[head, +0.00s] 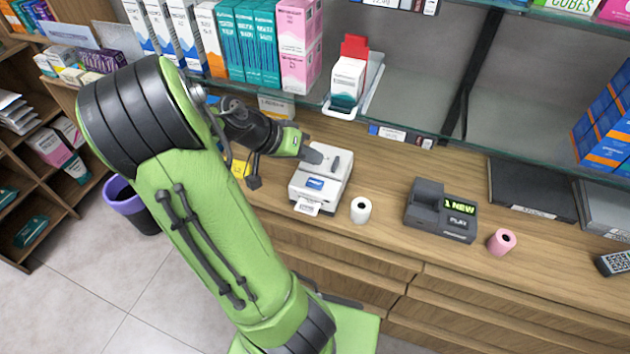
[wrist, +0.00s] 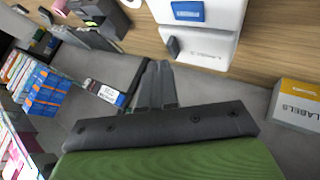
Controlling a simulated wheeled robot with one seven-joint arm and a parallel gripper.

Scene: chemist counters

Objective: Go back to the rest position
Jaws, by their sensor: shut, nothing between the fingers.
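My gripper (head: 314,154) is at the end of my green arm, above the counter and close to the back of the white label printer (head: 319,182). In the wrist view my gripper (wrist: 158,72) has its two dark fingers together, with nothing between them. The tips are near the edge of the printer (wrist: 205,42), which fills the top middle of that view. I cannot tell whether they touch it. A paper label (head: 307,208) sticks out of the printer's front.
A white paper roll (head: 361,210), a dark pager terminal (head: 441,210) and a pink roll (head: 501,241) stand on the wooden counter. A glass shelf with boxes (head: 300,45) hangs above. A LABELS box (wrist: 298,105) is near the gripper. A purple bin (head: 131,203) stands on the floor.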

